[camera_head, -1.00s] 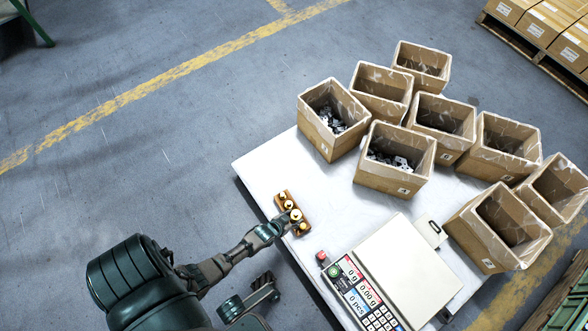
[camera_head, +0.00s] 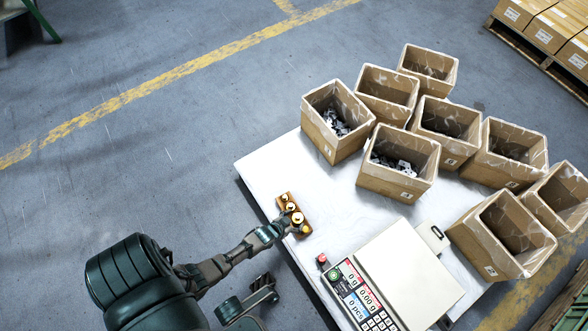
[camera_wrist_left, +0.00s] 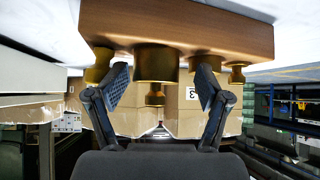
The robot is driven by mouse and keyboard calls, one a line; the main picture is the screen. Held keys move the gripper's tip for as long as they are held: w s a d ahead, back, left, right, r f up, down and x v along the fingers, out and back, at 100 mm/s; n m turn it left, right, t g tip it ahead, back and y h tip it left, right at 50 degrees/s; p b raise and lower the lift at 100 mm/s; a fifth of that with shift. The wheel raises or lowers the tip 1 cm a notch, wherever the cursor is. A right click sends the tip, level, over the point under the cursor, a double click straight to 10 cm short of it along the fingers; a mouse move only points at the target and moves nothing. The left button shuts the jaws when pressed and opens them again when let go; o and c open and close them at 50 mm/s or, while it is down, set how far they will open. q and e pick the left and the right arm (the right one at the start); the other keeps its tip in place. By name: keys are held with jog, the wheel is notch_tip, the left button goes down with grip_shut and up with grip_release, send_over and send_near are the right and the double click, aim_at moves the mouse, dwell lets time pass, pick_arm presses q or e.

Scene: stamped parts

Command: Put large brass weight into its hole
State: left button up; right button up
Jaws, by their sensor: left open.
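The wooden weight block (camera_head: 306,229) lies near the table's left edge with several brass weights on it. The wrist view is upside down, so the block (camera_wrist_left: 200,30) is at the top and its weights point downward. The large brass weight (camera_wrist_left: 155,64) with its knob is in the middle and meets the block; how deep it sits cannot be told. My left gripper (camera_wrist_left: 163,82) is open, its fingers on either side of the large weight with gaps. In the head view my left gripper (camera_head: 285,220) is at the block, partly over it.
A counting scale (camera_head: 410,272) with a keypad stands right of the block. Several cardboard boxes (camera_head: 398,178) fill the table's far and right side, some holding metal parts. The white table (camera_head: 262,172) is bare beyond the block.

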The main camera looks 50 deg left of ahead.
pick_arm(q)
jog(key=a+v, duration=0.1)
jog(key=v, duration=1)
jog(key=shift+s+d+r, duration=0.3)
jog(key=shift+s+d, duration=0.05)
jog(key=shift+d, duration=0.15)
